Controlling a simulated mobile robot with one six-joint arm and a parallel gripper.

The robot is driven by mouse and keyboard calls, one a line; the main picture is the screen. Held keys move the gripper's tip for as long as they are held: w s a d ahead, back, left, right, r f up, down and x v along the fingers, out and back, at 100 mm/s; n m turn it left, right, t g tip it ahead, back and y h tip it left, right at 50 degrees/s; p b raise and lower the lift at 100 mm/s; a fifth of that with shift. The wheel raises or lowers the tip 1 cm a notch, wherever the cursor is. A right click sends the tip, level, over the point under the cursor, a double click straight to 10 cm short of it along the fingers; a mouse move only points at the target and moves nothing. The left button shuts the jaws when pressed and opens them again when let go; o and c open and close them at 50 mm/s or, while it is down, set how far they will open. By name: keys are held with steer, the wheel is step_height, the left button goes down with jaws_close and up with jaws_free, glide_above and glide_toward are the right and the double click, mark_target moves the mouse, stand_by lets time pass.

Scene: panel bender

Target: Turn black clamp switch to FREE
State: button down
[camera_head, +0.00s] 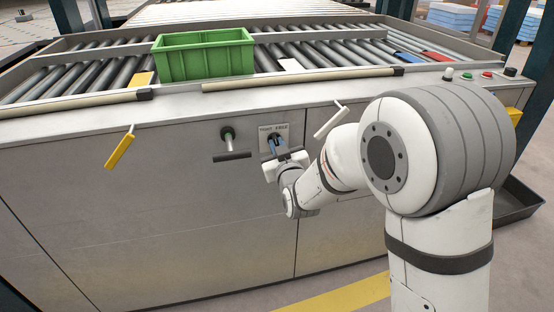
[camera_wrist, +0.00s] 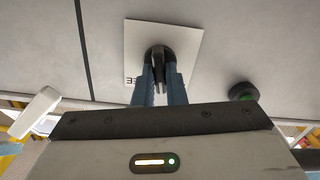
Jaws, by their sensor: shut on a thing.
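The black clamp switch (camera_wrist: 158,54) sits on a pale square label plate on the machine's front panel. The plate (camera_head: 267,132) carries lettering, and in the head view it seems to read TIGHT and FREE. My gripper (camera_head: 277,148) reaches the switch from the front. In the wrist view its two blue-grey fingers (camera_wrist: 158,82) are closed on the switch knob, one on each side. The fingers and gripper body hide part of the switch and plate, so I cannot tell which word the switch points to.
Left of the switch is a black-handled lever with a green collar (camera_head: 228,136). A white lever (camera_head: 330,121) is close on the right, and a yellow lever (camera_head: 120,149) hangs farther left. A green crate (camera_head: 204,56) stands on the rollers above. Buttons (camera_head: 487,74) sit at the right.

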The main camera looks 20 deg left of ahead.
steer(key=shift+d+f+m+b, duration=0.1)
steer(key=shift+f+m+b, duration=0.05)
steer(key=shift+m+b, duration=5.85)
steer(key=shift+b, duration=0.5)
steer(key=c, duration=1.5)
jaws_free()
steer(key=shift+p+v, duration=0.7)
steer(key=shift+v, duration=3.2)
